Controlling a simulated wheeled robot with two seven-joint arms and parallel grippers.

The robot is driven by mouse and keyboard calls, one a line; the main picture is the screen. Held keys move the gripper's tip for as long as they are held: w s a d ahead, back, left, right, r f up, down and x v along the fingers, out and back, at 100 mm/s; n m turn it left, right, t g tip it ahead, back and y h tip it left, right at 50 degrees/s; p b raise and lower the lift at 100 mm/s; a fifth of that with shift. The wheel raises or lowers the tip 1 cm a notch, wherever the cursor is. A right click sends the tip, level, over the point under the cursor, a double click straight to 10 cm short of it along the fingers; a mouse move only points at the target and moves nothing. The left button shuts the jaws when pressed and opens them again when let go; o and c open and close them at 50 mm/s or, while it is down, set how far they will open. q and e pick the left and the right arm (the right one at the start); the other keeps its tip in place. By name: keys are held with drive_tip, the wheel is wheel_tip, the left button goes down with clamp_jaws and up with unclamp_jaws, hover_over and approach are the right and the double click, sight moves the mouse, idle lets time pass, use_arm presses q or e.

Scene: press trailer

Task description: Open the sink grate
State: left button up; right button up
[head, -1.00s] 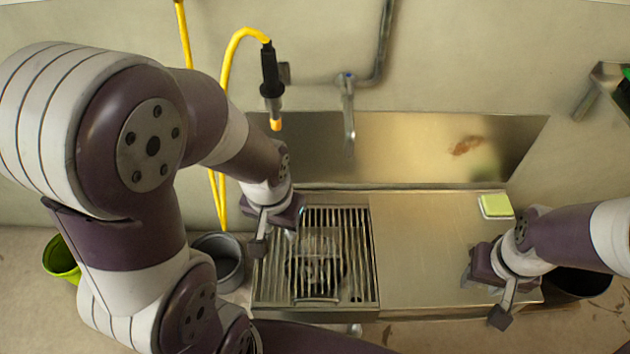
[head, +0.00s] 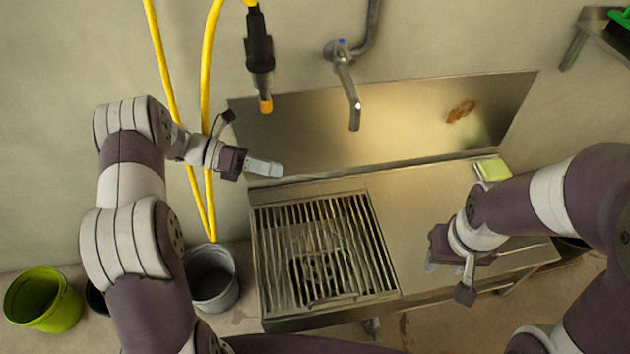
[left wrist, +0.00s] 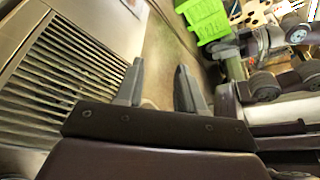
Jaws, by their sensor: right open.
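The sink grate (head: 277,227) is a square of metal bars lying over the basin at the left of the steel sink unit. It looks flat and closed, with the dark basin visible between its bars. It also shows at the left of the left wrist view (left wrist: 62,75). My left gripper (head: 272,169) is above and behind the grate's far left corner, apart from it; in the left wrist view its two fingers (left wrist: 158,88) stand apart with nothing between them. My right gripper (head: 430,262) is over the right side of the counter, open, its fingers partly hidden.
A steel counter (head: 410,205) lies right of the grate, with a yellow-green sponge (head: 492,169) at its far right. A faucet (head: 350,90) and a hanging spray nozzle (head: 260,62) are behind. A grey bucket (head: 212,278) and a green bucket (head: 44,300) stand left.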

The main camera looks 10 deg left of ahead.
use_arm(q)
drive_tip(key=b+x, duration=0.1)
drive_tip(key=x, duration=0.9)
drive_tip(key=shift+d+b, duration=0.2)
drive_tip(key=shift+b, duration=0.1)
clamp_jaws()
idle(0.6)
unclamp_jaws()
